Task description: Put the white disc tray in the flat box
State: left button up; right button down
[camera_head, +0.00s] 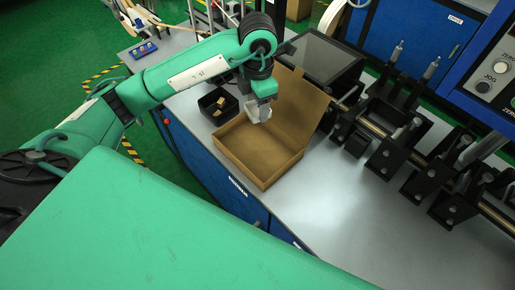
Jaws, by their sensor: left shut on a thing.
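The flat box (258,163) is a brown cardboard box on the grey worktop. Its lid stands open at the back right, and the part of its floor in view looks empty. My left gripper (262,112) points down over the box's back left part, shut on the white disc tray (257,108). Only a small part of the tray shows below and beside the fingers. It looks held above the box floor; how high I cannot tell. My right gripper is not in view.
A small black bin (217,106) with light brown blocks stands left of the box. A dark-topped machine (321,57) stands behind the lid. A row of black brackets on a rail (400,146) lines the right. The grey worktop (335,215) in front is clear.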

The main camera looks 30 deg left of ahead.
pick_arm(q)
jog(key=shift+w+a+r+n, duration=0.1)
jog(key=shift+r+n, duration=0.2)
jog(key=shift+n, duration=0.3)
jog(key=shift+w+a+r+n, duration=0.1)
jog(key=shift+r+n, duration=0.15)
jog(key=shift+n, duration=0.35)
jog(key=shift+r+n, duration=0.1)
jog(key=shift+n, duration=0.4)
jog(key=shift+f, duration=0.35)
jog(key=p, duration=0.4)
send_over(257, 150)
notch_tip(257, 150, down, 14)
jog(key=shift+d+f, duration=0.1)
notch_tip(257, 150, down, 5)
jog(key=shift+p, duration=0.5)
jog(key=shift+f, duration=0.1)
